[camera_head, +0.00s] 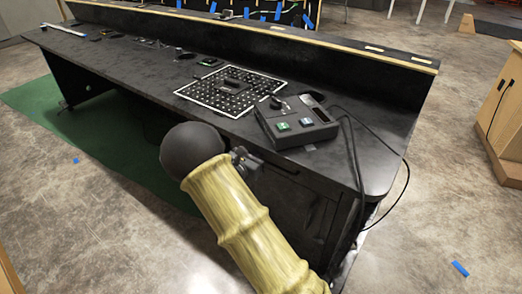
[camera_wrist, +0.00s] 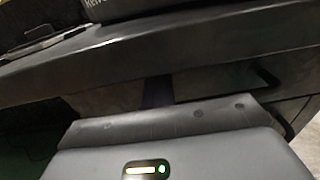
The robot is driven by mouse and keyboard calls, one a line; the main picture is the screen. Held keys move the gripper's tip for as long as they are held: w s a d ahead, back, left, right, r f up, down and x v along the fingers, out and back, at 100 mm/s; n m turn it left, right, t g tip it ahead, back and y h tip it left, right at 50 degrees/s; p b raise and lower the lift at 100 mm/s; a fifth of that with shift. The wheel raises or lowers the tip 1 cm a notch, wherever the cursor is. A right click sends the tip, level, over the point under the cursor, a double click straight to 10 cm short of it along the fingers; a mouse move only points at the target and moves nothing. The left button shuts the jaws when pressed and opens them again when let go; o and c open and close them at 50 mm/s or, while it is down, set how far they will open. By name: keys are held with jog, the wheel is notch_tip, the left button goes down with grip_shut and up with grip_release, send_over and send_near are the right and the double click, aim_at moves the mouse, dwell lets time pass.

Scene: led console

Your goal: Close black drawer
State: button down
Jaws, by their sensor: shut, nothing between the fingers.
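The black desk (camera_head: 130,62) has a dark drawer front (camera_head: 318,184) under its right end, beside my sleeved arm. A thin dark handle line runs along its top. My arm hides much of the drawer's left part, and I cannot tell how far it stands open. My gripper (camera_head: 246,160) shows only as a small metal part at the desk's front edge, beyond the arm; it is shut and empty. In the wrist view its grey housing with a lit indicator fills the bottom, close below the desk edge (camera_wrist: 150,62).

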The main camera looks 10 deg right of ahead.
jog(key=shift+w+a+r, duration=0.15)
jog(key=shift+a+r, duration=0.05)
jog(key=shift+a, duration=0.1)
jog(key=p+v, duration=0.3)
jog(key=v, duration=1)
jog(key=shift+s+f, duration=0.25)
jog(key=shift+s, duration=0.3)
jog(key=shift+d, duration=0.1)
